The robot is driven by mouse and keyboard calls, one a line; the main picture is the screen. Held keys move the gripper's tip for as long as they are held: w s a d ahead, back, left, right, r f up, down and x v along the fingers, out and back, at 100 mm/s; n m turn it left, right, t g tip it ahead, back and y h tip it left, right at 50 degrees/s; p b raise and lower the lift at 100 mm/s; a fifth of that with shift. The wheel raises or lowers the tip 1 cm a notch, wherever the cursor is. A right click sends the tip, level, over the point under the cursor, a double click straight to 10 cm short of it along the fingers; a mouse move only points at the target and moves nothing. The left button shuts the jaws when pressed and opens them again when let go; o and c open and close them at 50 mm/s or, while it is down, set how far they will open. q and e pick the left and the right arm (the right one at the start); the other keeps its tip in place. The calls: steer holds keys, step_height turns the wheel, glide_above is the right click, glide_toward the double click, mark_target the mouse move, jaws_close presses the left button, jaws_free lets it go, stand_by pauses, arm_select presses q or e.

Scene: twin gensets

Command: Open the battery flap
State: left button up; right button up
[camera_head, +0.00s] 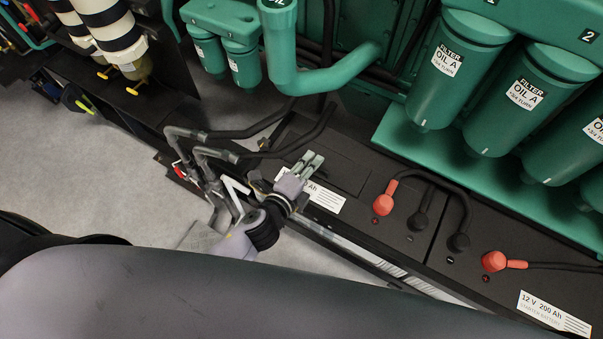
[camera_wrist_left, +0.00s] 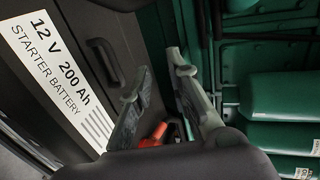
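The black starter battery (camera_head: 395,222) has a flat rectangular flap (camera_head: 345,172) on its top, lying closed and flush as far as I can see. My left gripper (camera_head: 312,163) is over the battery's near left part, by the label and the flap's edge. In the left wrist view its fingers (camera_wrist_left: 157,68) are apart with nothing between them. Whether they touch the flap is unclear. My right gripper does not show.
Red-capped terminals (camera_head: 383,200) and black cables stand right of the flap. Green oil filters (camera_head: 445,70) and a green pipe (camera_head: 325,80) overhang the back. Grey floor (camera_head: 80,190) is free at the left.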

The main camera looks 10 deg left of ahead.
arm_select(q)
steer(key=v, duration=0.5)
steer(key=shift+s, duration=0.15)
